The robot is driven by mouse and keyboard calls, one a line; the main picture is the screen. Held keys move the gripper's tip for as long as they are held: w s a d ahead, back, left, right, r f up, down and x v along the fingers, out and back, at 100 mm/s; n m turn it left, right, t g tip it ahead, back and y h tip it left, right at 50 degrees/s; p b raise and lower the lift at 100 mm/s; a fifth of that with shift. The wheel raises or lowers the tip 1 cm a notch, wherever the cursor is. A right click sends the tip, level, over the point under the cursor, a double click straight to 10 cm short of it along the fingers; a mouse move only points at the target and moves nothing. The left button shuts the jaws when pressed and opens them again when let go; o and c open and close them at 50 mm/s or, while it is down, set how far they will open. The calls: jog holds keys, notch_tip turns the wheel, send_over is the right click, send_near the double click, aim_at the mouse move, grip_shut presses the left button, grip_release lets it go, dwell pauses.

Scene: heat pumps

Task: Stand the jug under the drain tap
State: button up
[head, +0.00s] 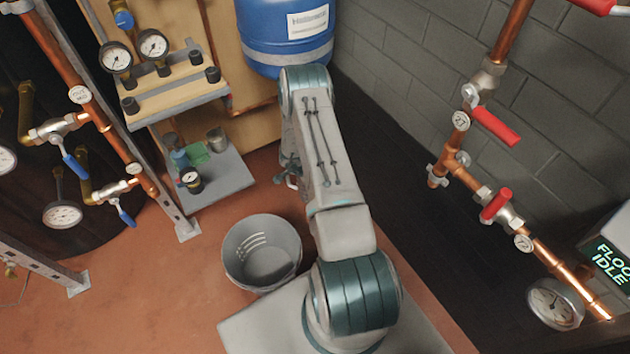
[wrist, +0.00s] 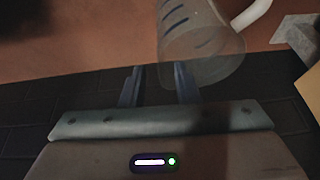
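A translucent jug (wrist: 203,40) with blue marks and a white handle (wrist: 250,14) is at the top of the wrist view, cut off by the frame's edge. My gripper (wrist: 158,67) is open, its two fingers apart. The right finger overlaps the jug's lower edge in the picture; I cannot tell whether they touch. In the head view the jug is not clearly seen, and my arm hides most of the gripper. Several valves show, with blue levers (head: 75,164) at left and red levers (head: 496,126) at right. I cannot tell which is the drain tap.
A grey bucket (head: 240,263) stands on the red floor left of my arm. A blue tank (head: 268,45) stands at the back. A shelf (head: 218,183) with small items is at left. Copper pipes (head: 548,262) run along the right wall. Open floor (head: 140,285) lies at lower left.

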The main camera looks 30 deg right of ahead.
jog(key=p+v, duration=0.2)
jog(key=v, duration=0.5)
jog(key=shift+r, duration=0.1)
